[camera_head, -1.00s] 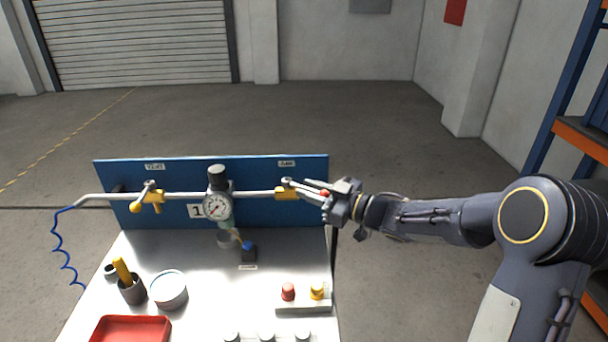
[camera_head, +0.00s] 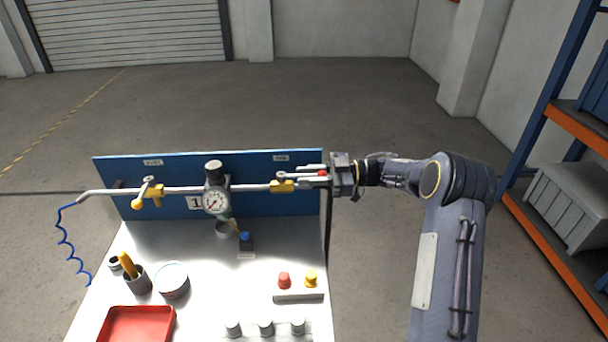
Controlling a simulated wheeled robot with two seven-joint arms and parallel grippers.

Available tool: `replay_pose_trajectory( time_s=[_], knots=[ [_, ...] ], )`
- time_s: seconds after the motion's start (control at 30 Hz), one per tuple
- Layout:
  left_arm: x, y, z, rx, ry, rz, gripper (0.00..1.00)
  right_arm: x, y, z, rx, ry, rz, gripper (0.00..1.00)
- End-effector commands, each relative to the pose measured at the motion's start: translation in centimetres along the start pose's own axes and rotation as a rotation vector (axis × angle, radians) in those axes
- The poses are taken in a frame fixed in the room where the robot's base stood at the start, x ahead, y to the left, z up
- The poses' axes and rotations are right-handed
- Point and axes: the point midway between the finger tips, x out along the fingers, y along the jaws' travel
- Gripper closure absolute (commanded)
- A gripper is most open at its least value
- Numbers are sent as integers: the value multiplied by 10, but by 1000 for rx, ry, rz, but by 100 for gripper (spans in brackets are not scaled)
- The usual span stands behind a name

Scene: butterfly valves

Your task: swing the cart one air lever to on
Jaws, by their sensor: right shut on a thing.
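The blue panel (camera_head: 250,163) stands at the back of cart one, with a placard marked 1 (camera_head: 194,203). The right valve (camera_head: 282,187) has a yellow body on the pipe, under a small label (camera_head: 281,157) too small to read surely. Its lever reaches right, roughly in line with the pipe, and has a red end (camera_head: 322,173). My right gripper (camera_head: 318,177) comes in from the right and is shut on this lever near the red end; the fingers partly hide it. The left valve (camera_head: 150,192) has its own yellow-ended lever, pointing down-left. My left gripper is not in view.
A pressure gauge (camera_head: 215,202) sits between the valves. A shelf rack (camera_head: 560,220) stands at right.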

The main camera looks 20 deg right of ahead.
Motion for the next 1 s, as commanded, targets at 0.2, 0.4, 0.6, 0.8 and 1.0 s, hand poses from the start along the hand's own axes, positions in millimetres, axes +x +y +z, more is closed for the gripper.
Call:
replay_pose_trajectory(
  time_s=[0.2,0.4,0.6,0.8,1.0],
  knots=[
    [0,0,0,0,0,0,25,0,1,-2,-4,6,-3,100],
    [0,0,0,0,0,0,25,0,2,-3,-5,6,-2,100],
    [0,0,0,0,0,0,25,0,1,-2,-4,5,-2,68],
    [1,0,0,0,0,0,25,-4,1,0,-3,2,0,68],
    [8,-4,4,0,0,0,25,-33,1,1,-4,2,1,68]
  ],
)
